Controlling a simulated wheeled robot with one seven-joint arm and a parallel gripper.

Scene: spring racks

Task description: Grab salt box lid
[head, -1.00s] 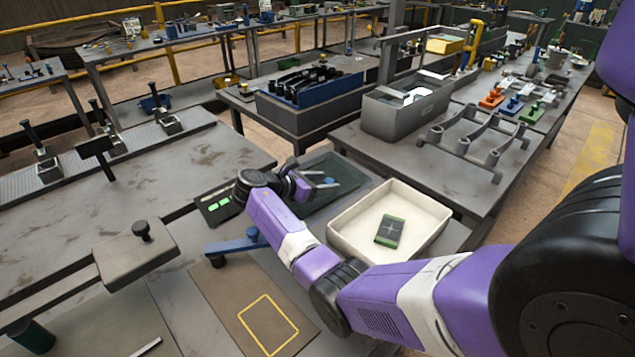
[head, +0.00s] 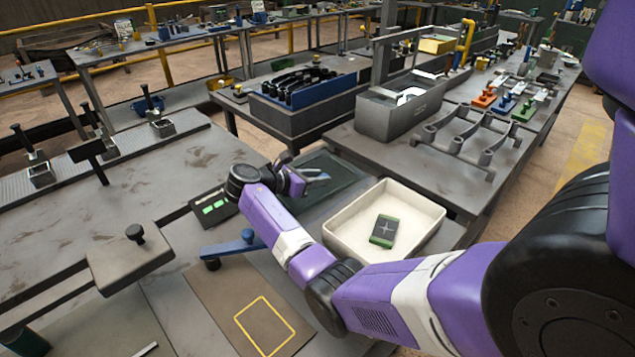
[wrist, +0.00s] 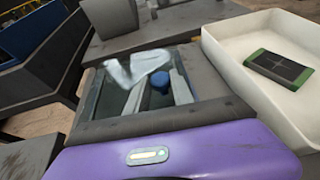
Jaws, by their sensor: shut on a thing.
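The salt box lid (head: 340,169) looks like a dark, glassy framed panel left of the white tray. My gripper (head: 310,180) is low over this panel. It is shut at the knob, though the arm partly hides the contact in the head view. The panel appears to lie flat.
A white tray (head: 432,240) with a green-edged dark block (head: 384,231) stands close on the right. A blue lever (head: 228,249) and a small panel with green lights (head: 214,208) are near the arm. A grey bin (head: 385,118) stands behind.

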